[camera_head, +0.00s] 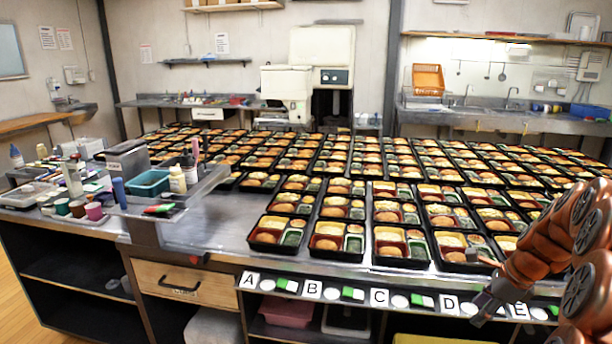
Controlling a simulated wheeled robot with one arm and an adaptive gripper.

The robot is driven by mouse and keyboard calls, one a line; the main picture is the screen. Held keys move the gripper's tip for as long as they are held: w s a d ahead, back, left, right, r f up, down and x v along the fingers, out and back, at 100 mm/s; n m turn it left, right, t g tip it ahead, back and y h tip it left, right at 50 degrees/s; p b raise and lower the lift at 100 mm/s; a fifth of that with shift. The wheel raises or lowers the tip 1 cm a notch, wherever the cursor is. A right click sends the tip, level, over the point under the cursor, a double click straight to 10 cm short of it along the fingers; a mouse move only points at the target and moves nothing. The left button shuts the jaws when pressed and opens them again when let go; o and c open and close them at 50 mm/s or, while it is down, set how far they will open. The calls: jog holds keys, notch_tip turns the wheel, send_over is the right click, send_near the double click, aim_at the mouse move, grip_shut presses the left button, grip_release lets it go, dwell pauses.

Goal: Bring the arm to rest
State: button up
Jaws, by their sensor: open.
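My orange arm (555,245) reaches in from the right edge of the picture, bent, in front of the bento trays at the right. My gripper (481,292) is at its lower left end, at the counter's front edge near the D and E labels. It is open, with one finger up by the front trays and the other lower, in front of the label strip. I see nothing held between the fingers. The arm hides some trays at the right and part of the label strip.
Rows of filled black bento trays (328,253) cover most of the steel counter (205,232). A label strip (330,292) runs along its front. At left stand cups, bottles (177,178) and a teal bin (148,183). Bare counter shows left of the trays.

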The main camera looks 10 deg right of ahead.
jog(key=s+a+r+n+g+p, duration=0.1)
jog(key=s+a+r+n, duration=0.2)
jog(key=a, duration=0.4)
jog(key=s+a+r+n+g, duration=0.1)
jog(key=s+a+n, duration=0.2)
jog(key=a+n, duration=0.4)
jog(key=s+a+r+n+g+p, duration=0.1)
jog(key=s+a+r+n, duration=0.2)
jog(key=a, duration=0.5)
jog(key=s+a+n+h, duration=0.1)
jog(key=s+a+n, duration=0.1)
jog(key=s+n, duration=0.2)
jog(key=s+a+n+g+p, duration=0.1)
jog(key=s+a+n, duration=0.1)
jog(key=s+n, duration=0.2)
jog(key=s+a+f+n+h, duration=0.1)
jog(key=s+a+n, duration=0.2)
jog(key=s, duration=0.6)
jog(key=shift+s+n+g+h, duration=0.3)
jog(key=shift+n+g, duration=0.1)
jog(key=shift+n, duration=0.5)
jog(key=shift+f, duration=0.1)
